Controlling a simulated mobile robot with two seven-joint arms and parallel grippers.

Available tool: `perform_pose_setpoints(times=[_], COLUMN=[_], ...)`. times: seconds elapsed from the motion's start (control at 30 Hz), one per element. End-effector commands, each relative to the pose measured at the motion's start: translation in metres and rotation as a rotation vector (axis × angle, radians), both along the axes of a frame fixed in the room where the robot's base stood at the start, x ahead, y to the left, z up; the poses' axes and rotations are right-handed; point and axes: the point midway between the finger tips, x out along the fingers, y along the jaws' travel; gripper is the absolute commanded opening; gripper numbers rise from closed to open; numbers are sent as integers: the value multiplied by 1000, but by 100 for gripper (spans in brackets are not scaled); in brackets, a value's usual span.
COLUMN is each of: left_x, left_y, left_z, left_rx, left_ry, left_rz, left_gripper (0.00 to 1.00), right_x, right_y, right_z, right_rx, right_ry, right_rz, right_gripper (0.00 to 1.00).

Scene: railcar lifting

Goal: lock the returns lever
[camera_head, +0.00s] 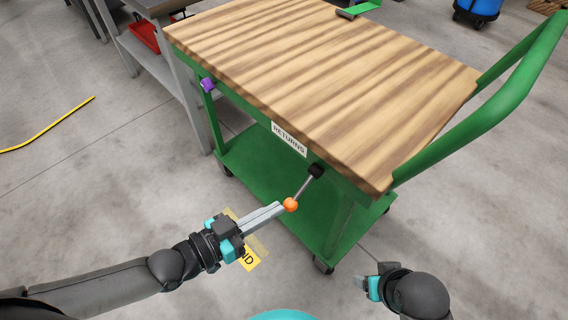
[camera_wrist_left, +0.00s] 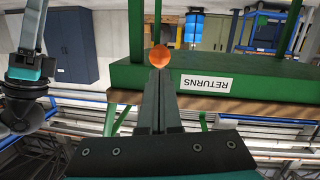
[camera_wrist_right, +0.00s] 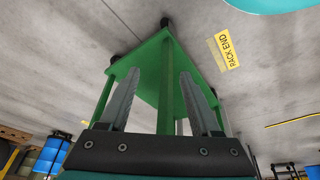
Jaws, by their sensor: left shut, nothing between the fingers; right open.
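The returns lever is a thin grey rod with an orange ball knob (camera_head: 290,204) and a black pivot (camera_head: 316,170) on the green side of the cart, near the RETURNS label (camera_head: 289,139). The rod slants down from the pivot to the knob. My left gripper (camera_head: 280,207) is shut and empty, its fingertips right at the knob; I cannot tell whether they touch. The knob also shows in the left wrist view (camera_wrist_left: 160,56), just beyond the fingertips. My right gripper (camera_wrist_right: 158,85) is open and empty, low at the cart's right end, with the cart's green frame beyond its fingers.
The green cart has a wooden top (camera_head: 320,75), a lower green shelf (camera_head: 258,175) and a push handle (camera_head: 500,95) at the right. A purple knob (camera_head: 207,85) is at its left corner. A grey workbench (camera_head: 150,55) stands at the back left.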

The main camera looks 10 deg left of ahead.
Motion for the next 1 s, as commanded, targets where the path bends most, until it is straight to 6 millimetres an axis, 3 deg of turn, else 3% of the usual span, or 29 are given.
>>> perform_pose_setpoints(times=[0.5, 1.0], left_x=[2, 4], left_y=[-2, -4], left_z=[-10, -17], left_rx=[-24, -27], left_ry=[-30, -33], left_rz=[-1, -2], left_gripper=[0, 0], right_x=[2, 1], right_y=[0, 0], right_z=[27, 33], right_rx=[4, 4], right_ry=[-39, -43], right_rz=[-1, -2], right_gripper=[64, 64])
